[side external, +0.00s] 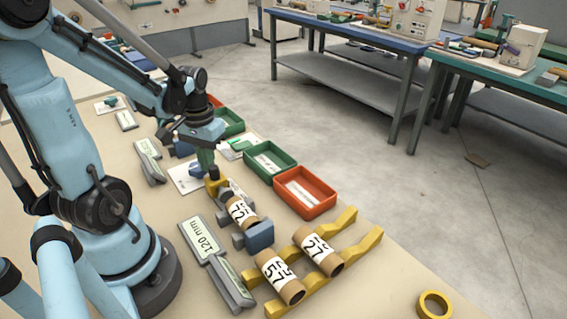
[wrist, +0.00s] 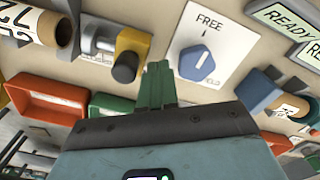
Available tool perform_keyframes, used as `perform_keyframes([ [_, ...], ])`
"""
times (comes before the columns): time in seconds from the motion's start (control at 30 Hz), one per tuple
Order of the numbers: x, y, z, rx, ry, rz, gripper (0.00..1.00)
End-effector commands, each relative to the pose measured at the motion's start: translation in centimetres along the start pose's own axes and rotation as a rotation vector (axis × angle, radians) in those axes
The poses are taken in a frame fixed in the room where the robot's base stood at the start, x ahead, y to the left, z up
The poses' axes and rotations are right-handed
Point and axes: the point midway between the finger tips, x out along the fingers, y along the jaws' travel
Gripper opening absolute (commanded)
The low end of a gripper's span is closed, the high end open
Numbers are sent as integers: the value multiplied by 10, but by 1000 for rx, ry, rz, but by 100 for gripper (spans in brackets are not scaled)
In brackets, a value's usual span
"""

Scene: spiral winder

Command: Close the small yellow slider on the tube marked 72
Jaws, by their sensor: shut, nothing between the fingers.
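The tube marked 72 (side external: 241,211) lies in a grey and blue holder; its end shows at the upper left of the wrist view (wrist: 22,22). The small yellow slider (side external: 214,187) is just behind the tube's far end. In the wrist view the slider (wrist: 132,42) carries a dark round knob (wrist: 125,68) and stands apart from the tube, with a grey part (wrist: 93,38) between. My gripper (side external: 210,170) has its green fingers together and empty, right above the slider. In the wrist view the fingertips (wrist: 158,68) are just right of the knob; contact cannot be told.
A white FREE plate with a blue dial (wrist: 203,60) lies close to the slider. Green (side external: 270,160) and orange (side external: 305,194) trays line the far edge. Tubes 57 (side external: 279,278) and 27 (side external: 318,252) rest on a yellow rack. A 120 mm display (side external: 203,237) stands left.

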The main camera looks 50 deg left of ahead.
Motion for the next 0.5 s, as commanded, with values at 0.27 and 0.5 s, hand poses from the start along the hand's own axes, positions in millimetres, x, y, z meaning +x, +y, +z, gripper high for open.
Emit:
perform_keyframes([
  [0.27, 0, 2, 1, 1, 0, 0, 0],
  [0.5, 0, 6, 3, 2, 0, 0, 0],
])
